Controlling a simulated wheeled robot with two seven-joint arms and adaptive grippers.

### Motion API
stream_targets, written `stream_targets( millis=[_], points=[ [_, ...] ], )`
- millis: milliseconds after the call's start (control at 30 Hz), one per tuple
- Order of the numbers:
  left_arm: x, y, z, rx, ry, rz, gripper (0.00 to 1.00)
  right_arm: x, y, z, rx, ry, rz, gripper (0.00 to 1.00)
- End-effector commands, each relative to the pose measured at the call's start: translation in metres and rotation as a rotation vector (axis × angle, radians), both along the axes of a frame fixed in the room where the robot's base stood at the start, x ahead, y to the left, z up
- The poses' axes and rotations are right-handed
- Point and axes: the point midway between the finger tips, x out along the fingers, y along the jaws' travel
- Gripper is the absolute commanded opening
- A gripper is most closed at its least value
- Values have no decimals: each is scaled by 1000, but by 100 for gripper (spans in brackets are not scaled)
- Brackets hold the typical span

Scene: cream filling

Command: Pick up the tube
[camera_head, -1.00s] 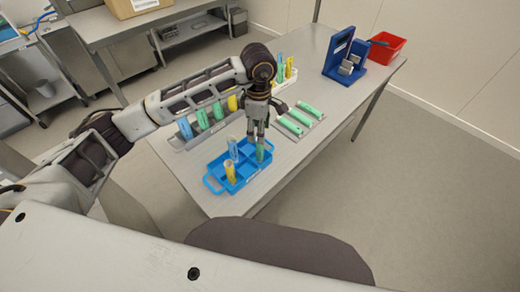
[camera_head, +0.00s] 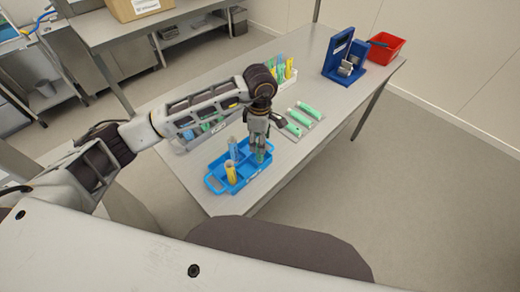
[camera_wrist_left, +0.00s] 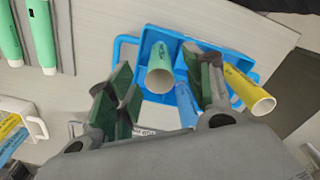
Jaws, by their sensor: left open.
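A blue tray (camera_head: 213,187) with compartments stands near the table's front corner. A green tube (camera_head: 261,157) stands in its right part. A blue tube (camera_head: 232,147) and a yellow tube (camera_head: 230,172) stand in it too. My left gripper (camera_head: 258,148) points down over the green tube, and its fingers partly hide the tube. In the left wrist view, the open fingers (camera_wrist_left: 162,92) lie on both sides of the green tube (camera_wrist_left: 160,66), with visible gaps. The yellow tube (camera_wrist_left: 250,90) is right of the fingers; the blue tube (camera_wrist_left: 187,106) is partly hidden. My right gripper is out of view.
Green tubes (camera_head: 307,112) lie on a grey holder to the right. A rack (camera_head: 192,139) with tubes is partly behind my arm. A white rack (camera_head: 286,78), a blue stand (camera_head: 345,60) and a red bin (camera_head: 386,46) are farther back. The right table edge is clear.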

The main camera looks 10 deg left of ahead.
Motion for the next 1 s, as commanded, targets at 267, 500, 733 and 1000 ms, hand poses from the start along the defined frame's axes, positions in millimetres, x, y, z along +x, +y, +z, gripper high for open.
stream_targets(
  millis=[267,500,733,1000],
  points=[
    [0,0,-18,-1,0,1,51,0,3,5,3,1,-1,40],
    [0,0,-19,0,-1,1,51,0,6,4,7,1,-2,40],
    [0,0,-19,0,-1,1,50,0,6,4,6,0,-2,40],
    [0,0,-19,0,-1,1,15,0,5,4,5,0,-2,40]
  ],
)
